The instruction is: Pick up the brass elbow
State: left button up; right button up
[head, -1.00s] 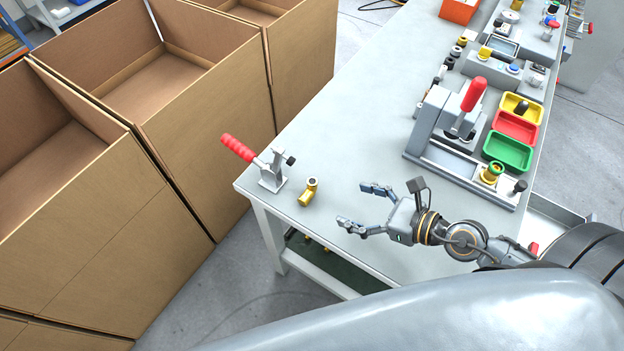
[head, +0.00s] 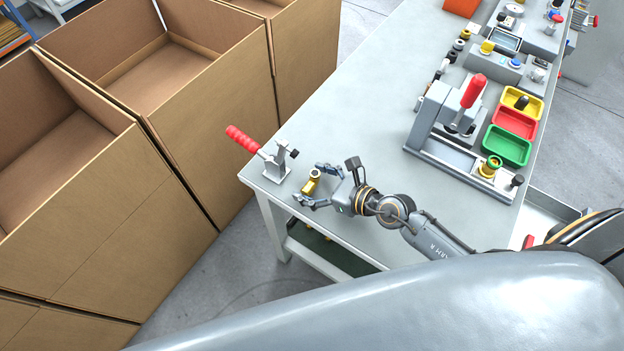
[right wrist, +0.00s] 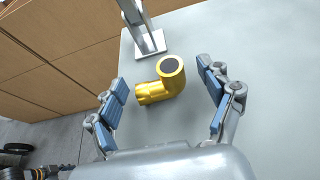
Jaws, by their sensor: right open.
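The brass elbow (head: 311,183) lies on the table near its left end, beside the red-handled clamp. My right gripper (head: 308,184) is open, with one finger on each side of the elbow. In the right wrist view the brass elbow (right wrist: 161,82) sits between the blue finger pads of the open right gripper (right wrist: 165,100). A gap shows between the elbow and the right finger; the left finger is closer to it. A dark round opening faces up on the elbow. My left gripper is not in view.
The toggle clamp with a red handle (head: 243,140) stands just left of the elbow at the table (head: 360,110) edge. Large cardboard boxes (head: 130,190) stand left of the table. A grey press fixture (head: 450,125) and coloured trays (head: 507,146) stand to the right.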

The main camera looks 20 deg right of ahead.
jog(key=shift+w+a+f, duration=0.15)
jog(key=shift+w+a, duration=0.1)
jog(key=shift+w, duration=0.05)
jog(key=shift+s, duration=0.1)
jog(key=shift+c, duration=0.7)
jog(key=c, duration=1.2)
